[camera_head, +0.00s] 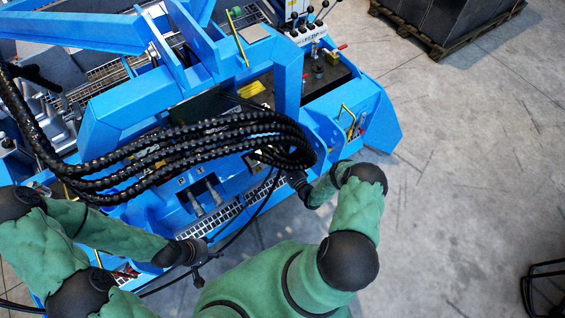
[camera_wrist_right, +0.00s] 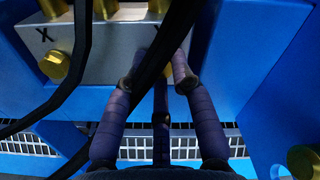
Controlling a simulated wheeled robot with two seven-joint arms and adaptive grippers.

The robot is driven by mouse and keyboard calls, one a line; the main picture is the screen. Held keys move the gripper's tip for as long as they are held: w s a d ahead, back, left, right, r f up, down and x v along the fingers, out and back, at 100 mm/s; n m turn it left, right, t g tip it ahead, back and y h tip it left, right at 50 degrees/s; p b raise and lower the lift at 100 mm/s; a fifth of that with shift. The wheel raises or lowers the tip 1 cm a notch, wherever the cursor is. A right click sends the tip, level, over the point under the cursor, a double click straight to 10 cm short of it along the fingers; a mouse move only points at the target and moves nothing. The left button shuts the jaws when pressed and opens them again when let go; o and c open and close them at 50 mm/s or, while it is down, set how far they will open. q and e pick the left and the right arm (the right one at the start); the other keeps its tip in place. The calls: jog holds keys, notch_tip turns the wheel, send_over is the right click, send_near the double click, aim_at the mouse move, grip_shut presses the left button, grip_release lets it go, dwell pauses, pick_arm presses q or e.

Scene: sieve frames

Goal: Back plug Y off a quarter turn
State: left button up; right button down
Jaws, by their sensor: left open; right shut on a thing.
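In the right wrist view a grey metal block (camera_wrist_right: 112,58) on the blue machine carries a brass plug (camera_wrist_right: 55,66) under a letter X. The purple-grey fingers of my right gripper (camera_wrist_right: 157,85) close in at the block's right part, where plug Y would sit. A black hose crosses in front of the fingertips and hides the thing between them. In the head view my right gripper (camera_head: 293,180) is mostly hidden at the hose bundle's right end. My left gripper (camera_head: 208,254) is open and empty in front of the machine's lower edge; its fingers are small and dark.
A thick bundle of black hoses (camera_head: 190,145) arches across the blue machine (camera_head: 120,135). Brass fittings (camera_wrist_right: 105,8) top the block, and a white grating (camera_wrist_right: 190,145) lies beneath. Levers (camera_head: 310,22) stand at the back. The concrete floor (camera_head: 470,180) on the right is mostly clear.

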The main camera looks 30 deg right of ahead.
jog(key=n, duration=0.5)
jog(key=shift+w+r, duration=0.15)
jog(key=shift+r, duration=0.1)
jog(key=shift+a+n, duration=0.1)
jog(key=shift+n, duration=0.2)
jog(key=c, duration=1.1)
grip_release()
jog(key=shift+a, duration=0.15)
jog(key=shift+o, duration=0.2)
jog(key=shift+f, duration=0.1)
jog(key=shift+b, duration=0.3)
jog(key=shift+s+d+f, duration=0.1)
jog(key=shift+s+d, duration=0.1)
jog(key=shift+s, duration=0.45)
jog(key=s, duration=1)
jog(key=shift+s+d, duration=0.35)
jog(key=shift+s, duration=0.05)
